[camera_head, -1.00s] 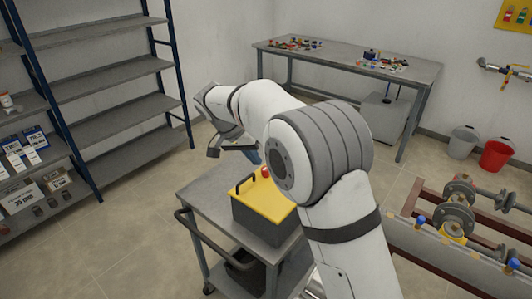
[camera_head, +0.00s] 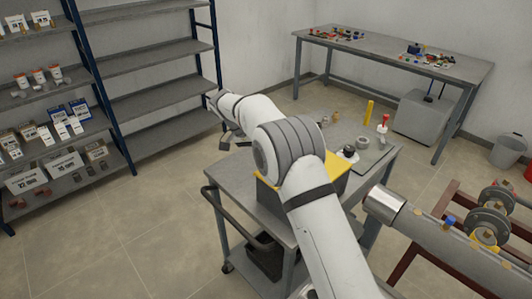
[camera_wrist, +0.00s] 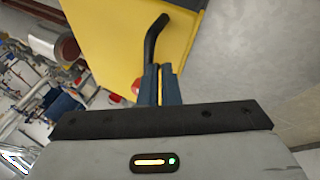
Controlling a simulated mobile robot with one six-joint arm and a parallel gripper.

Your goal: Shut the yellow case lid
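The case (camera_head: 268,198) is a dark grey box on the grey cart, mostly behind my arm in the head view. Its yellow lid (camera_head: 338,163) shows at the right of my arm, but too little shows to tell its angle now. In the wrist view the yellow lid (camera_wrist: 118,40) fills the upper middle, with a bent black handle (camera_wrist: 153,40) on it. My gripper (camera_wrist: 159,68) has its blue fingers together but for a thin gap, with yellow seen through it. The fingertips are near the handle's lower end; I cannot tell whether they touch.
The cart (camera_head: 233,172) also carries several small items and a red-topped thing (camera_head: 384,122) at its right. A metal pipe (camera_head: 385,202) stands close to the cart's right side. Shelves (camera_head: 150,65) are at the left and a workbench (camera_head: 420,65) at the back. Floor is clear at front left.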

